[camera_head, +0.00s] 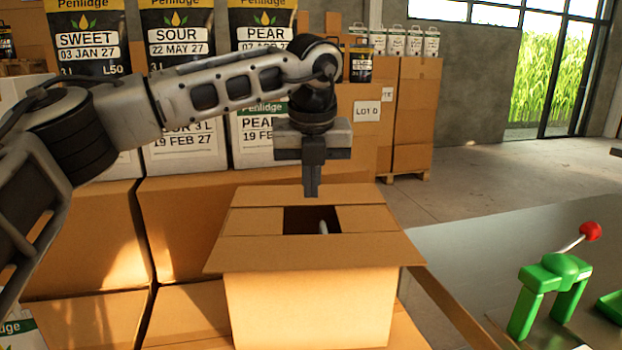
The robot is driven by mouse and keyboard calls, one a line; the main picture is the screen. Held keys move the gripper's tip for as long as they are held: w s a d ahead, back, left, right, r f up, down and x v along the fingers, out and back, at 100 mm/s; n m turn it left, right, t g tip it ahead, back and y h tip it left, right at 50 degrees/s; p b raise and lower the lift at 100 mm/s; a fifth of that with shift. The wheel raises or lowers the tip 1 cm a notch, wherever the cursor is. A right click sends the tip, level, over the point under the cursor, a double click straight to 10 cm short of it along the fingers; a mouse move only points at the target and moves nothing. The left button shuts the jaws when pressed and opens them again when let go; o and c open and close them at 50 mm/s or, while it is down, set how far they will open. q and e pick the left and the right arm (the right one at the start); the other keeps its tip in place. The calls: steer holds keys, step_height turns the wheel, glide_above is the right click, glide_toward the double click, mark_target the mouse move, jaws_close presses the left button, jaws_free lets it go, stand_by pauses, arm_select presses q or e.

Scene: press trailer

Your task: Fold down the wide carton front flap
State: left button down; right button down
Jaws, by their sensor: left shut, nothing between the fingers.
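The wide carton (308,310) stands open-topped in the middle of the head view. Its front flap (315,252) sticks out towards me over the front wall, wider than the box. The left side flap (250,222) and right side flap (367,218) lie inward, with a dark gap between them. A pale object (323,227) shows in the gap; I cannot tell what it is. The back flap (300,194) shows along the far edge. My left gripper (312,194) points down, shut and empty, over the far part of the carton, apart from the front flap. My right gripper is out of view.
Stacked cartons (80,240) stand left of the carton, with labelled juice boxes (180,145) behind. A grey bench (470,250) at right carries a green press (548,285) with a red-knobbed lever (590,232). The floor behind the bench is clear.

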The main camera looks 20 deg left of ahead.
arm_select(q)
steer(key=shift+f, duration=0.15)
steer(key=w+f, duration=0.2)
steer(key=shift+a+f+b, duration=0.4)
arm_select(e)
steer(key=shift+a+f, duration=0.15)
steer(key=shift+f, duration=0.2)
